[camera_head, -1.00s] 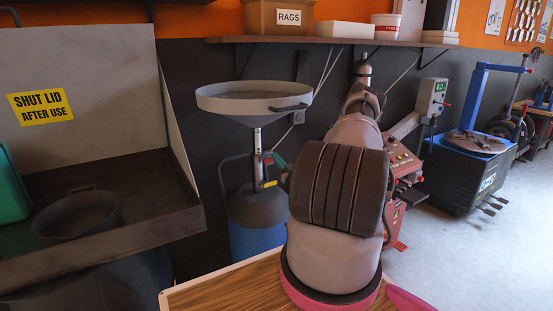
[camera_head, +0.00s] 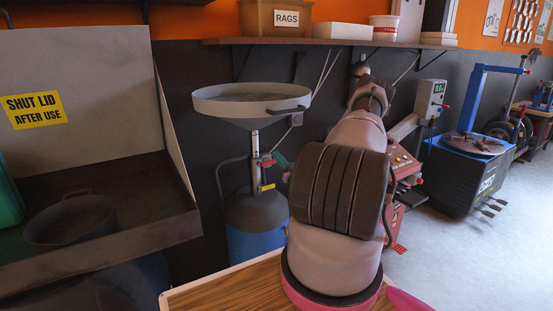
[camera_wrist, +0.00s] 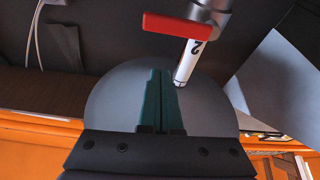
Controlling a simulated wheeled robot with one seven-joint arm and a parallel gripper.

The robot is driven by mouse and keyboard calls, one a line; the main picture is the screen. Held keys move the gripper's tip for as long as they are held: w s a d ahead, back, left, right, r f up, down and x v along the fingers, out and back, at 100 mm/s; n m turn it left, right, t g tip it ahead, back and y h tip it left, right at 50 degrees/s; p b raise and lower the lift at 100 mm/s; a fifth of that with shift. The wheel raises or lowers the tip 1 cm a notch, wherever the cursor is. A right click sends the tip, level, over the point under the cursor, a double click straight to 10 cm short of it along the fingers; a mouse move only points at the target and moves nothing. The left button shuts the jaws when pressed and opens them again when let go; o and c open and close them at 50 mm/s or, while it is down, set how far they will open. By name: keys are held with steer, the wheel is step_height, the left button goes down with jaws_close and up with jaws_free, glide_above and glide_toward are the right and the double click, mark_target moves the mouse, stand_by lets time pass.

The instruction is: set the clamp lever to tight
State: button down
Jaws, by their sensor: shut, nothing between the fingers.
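The likely clamp lever is a red bar (camera_head: 266,163) on the silver post (camera_head: 255,150) under the round pan of the oil drainer. In the wrist view the red lever (camera_wrist: 180,27) lies crosswise, close to a silver tube and a white strip (camera_wrist: 189,62) marked "2". A yellow lever (camera_head: 267,187) sits lower on the post.
The wide grey pan (camera_head: 230,105) overhangs the post, above the drainer's blue drum (camera_head: 255,242). A parts washer (camera_head: 100,240) stands at left. A shelf (camera_head: 330,42) runs above. Red and blue machines stand at right, with open floor (camera_head: 440,260) in front.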

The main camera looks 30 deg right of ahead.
steer(key=v, duration=0.7)
steer(key=shift+s, duration=0.1)
